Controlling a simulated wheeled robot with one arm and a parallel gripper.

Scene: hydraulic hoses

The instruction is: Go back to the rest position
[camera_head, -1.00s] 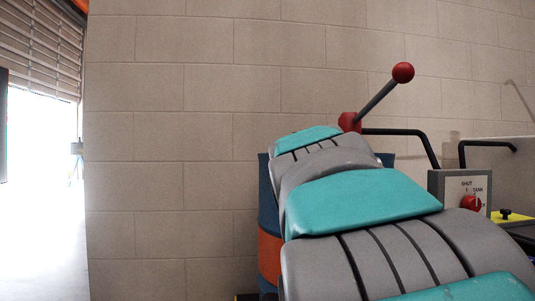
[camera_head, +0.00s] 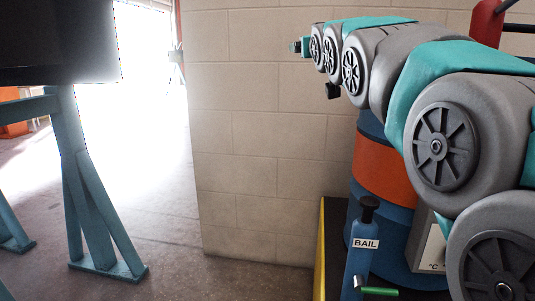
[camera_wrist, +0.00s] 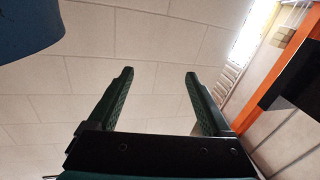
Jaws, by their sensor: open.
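My gripper (camera_wrist: 158,75) is open and empty in the wrist view, with its two dark green fingers spread and only block wall behind them. In the head view my gripper (camera_head: 298,46) is small, at the far end of my arm, which reaches from the right edge toward the upper middle. It appears in front of the block wall and touches nothing that I can see. Its finger gap is too small to make out in the head view.
A blue drum with an orange band (camera_head: 385,170) stands behind my arm. A blue post labelled BAIL (camera_head: 362,243) with a green handle is below. A teal stand (camera_head: 95,200) carries a dark box (camera_head: 60,45) at left. Open floor (camera_head: 180,255) lies between.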

